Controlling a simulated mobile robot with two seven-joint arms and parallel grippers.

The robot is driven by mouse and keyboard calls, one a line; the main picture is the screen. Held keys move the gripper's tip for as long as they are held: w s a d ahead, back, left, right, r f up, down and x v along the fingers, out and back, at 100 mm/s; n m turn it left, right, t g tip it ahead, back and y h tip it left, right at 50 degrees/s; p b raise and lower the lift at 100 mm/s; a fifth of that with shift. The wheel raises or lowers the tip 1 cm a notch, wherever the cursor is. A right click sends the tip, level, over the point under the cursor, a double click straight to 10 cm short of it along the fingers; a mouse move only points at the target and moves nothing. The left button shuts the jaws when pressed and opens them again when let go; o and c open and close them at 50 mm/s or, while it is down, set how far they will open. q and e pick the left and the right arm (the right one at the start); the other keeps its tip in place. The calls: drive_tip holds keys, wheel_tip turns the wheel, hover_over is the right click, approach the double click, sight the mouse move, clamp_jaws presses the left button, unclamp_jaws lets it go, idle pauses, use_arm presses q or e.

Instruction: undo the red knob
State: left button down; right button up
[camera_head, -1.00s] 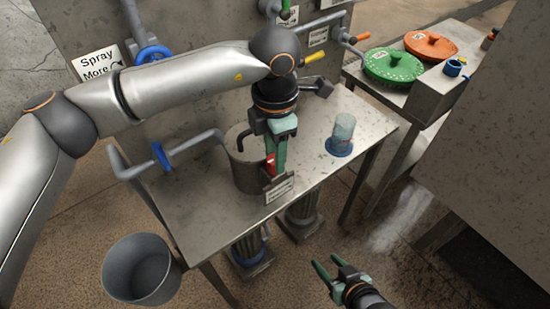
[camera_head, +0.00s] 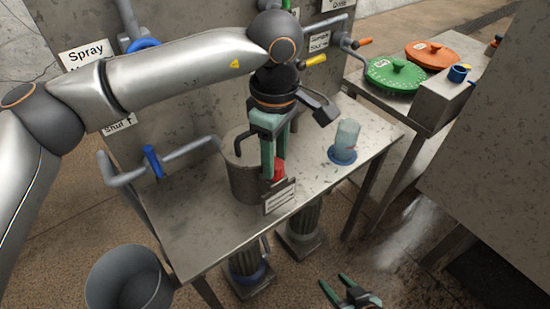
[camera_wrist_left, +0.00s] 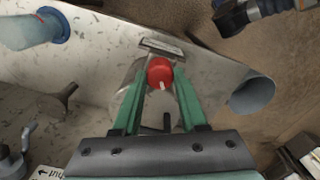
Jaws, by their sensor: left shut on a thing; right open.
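The red knob (camera_head: 279,169) is on the side of a grey cylindrical pot (camera_head: 244,180) on the metal table (camera_head: 190,225), just above a small label plate. My left gripper (camera_head: 273,174) reaches down from above, its green fingers closed on the knob. In the left wrist view the knob (camera_wrist_left: 160,72), with a pale mark on its face, sits between the fingertips (camera_wrist_left: 161,80). My right gripper (camera_head: 347,288) is open and empty, low in front of the table, partly cut off by the lower picture edge.
A clear cup (camera_head: 346,138) stands on a blue base to the right. A blue-handled pipe (camera_head: 153,162) runs at the left of the pot. A grey bucket (camera_head: 128,280) is on the floor. Green (camera_head: 395,75) and orange (camera_head: 432,54) lids lie on a side table.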

use_arm(q)
drive_tip(key=m, duration=0.3)
drive_tip(key=shift+m+b, duration=0.3)
drive_tip(key=shift+m, duration=0.2)
drive_tip(key=shift+c, duration=2.2)
unclamp_jaws()
wheel_tip(320, 180, up, 13)
drive_tip(key=p, duration=0.2)
drive_tip(key=shift+f, duration=0.2)
